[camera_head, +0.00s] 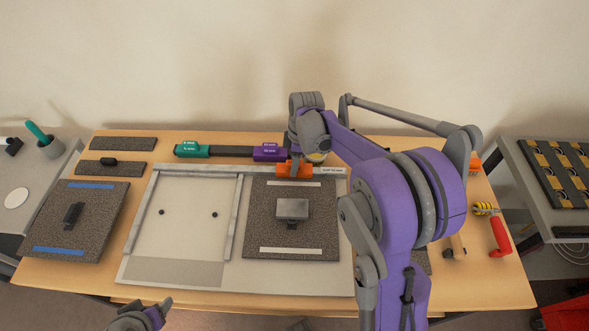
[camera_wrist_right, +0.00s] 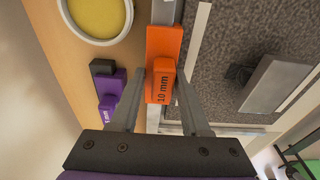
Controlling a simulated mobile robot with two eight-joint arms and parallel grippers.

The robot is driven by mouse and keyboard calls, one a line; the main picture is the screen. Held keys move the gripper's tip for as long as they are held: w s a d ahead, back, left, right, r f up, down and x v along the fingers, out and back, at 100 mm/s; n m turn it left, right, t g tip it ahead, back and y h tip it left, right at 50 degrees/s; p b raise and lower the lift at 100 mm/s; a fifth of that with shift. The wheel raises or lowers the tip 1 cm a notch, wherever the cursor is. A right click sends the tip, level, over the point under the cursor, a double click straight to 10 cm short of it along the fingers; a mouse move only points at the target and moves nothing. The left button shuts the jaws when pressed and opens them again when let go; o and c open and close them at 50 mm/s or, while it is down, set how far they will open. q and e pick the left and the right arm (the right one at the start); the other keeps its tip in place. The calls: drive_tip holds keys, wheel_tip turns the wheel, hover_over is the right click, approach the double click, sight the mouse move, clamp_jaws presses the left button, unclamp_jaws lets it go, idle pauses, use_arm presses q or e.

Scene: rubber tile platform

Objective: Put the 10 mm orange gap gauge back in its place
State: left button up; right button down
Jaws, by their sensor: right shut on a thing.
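The 10 mm orange gap gauge (camera_head: 303,172) is at the top edge of the framed board, by the metal rail (camera_head: 205,169) and the right rubber tile. In the right wrist view its labelled block (camera_wrist_right: 160,82) sits between the two fingers. My right gripper (camera_head: 291,168) is shut on it, reaching from above. Whether the gauge touches the rail or tile is hard to tell.
A teal gauge (camera_head: 191,150) and a purple gauge (camera_head: 268,152) lie at the back with a dark strip between. A grey block (camera_head: 292,208) stands on the right tile (camera_head: 262,236). Another orange piece (camera_head: 475,164) and a red-handled tool (camera_head: 500,238) are at the right.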

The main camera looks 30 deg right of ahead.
use_arm(q)
drive_tip(key=shift+w+r+p, duration=0.25)
drive_tip(key=shift+r+p, duration=0.45)
drive_tip(key=shift+r, duration=0.25)
use_arm(e)
drive_tip(key=shift+r, duration=1.5)
use_arm(q)
drive_tip(key=shift+w+r+p, duration=0.3)
drive_tip(key=shift+r+p, duration=0.25)
drive_tip(key=shift+r, duration=0.25)
drive_tip(key=shift+w+r+p, duration=0.3)
drive_tip(key=shift+r+p, duration=0.25)
drive_tip(key=shift+r, duration=0.2)
use_arm(e)
drive_tip(key=shift+r, duration=2.3)
drive_tip(key=shift+s, duration=0.1)
